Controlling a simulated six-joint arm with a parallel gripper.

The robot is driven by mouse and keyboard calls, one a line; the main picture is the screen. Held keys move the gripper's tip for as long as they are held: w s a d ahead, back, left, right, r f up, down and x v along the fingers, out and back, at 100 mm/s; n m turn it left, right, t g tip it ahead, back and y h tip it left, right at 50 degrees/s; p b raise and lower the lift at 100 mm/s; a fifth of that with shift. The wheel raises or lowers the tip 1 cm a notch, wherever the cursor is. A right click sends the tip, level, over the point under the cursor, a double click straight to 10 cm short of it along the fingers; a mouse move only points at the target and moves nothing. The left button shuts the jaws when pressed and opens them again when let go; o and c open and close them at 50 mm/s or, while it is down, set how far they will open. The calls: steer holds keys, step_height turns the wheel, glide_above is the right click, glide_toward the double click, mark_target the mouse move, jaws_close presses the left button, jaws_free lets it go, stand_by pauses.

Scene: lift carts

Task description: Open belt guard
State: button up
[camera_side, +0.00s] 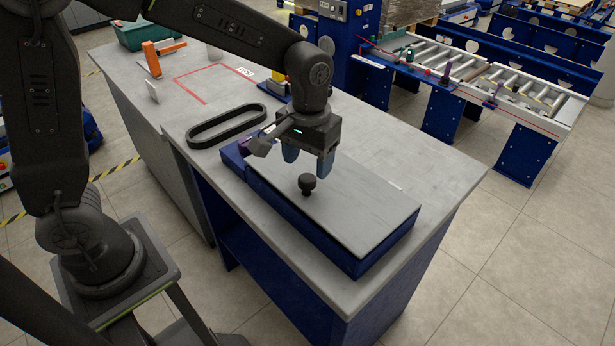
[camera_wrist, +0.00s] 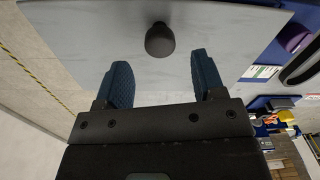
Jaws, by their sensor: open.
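The belt guard (camera_side: 350,207) is a flat grey plate lying closed on a blue box-like base (camera_side: 350,263) on the workbench. A black round knob (camera_side: 307,184) stands up from the plate near its front long edge. My gripper (camera_side: 308,165) is open and empty above the plate, close to the knob and a little behind it in the side view. In the wrist view the knob (camera_wrist: 160,40) lies ahead of the gap between my two blue fingers (camera_wrist: 160,80), apart from both. The grey plate (camera_wrist: 90,50) fills the middle of that view.
A black belt loop (camera_side: 227,126) lies on the bench left of the guard. A red-outlined area (camera_side: 205,88), an orange-handled tool (camera_side: 158,57) and a green bin (camera_side: 140,34) are farther back. A roller conveyor (camera_side: 470,75) stands beyond the bench.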

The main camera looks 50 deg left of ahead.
mark_target(308, 177)
steer(key=shift+f, duration=2.5)
jaws_close()
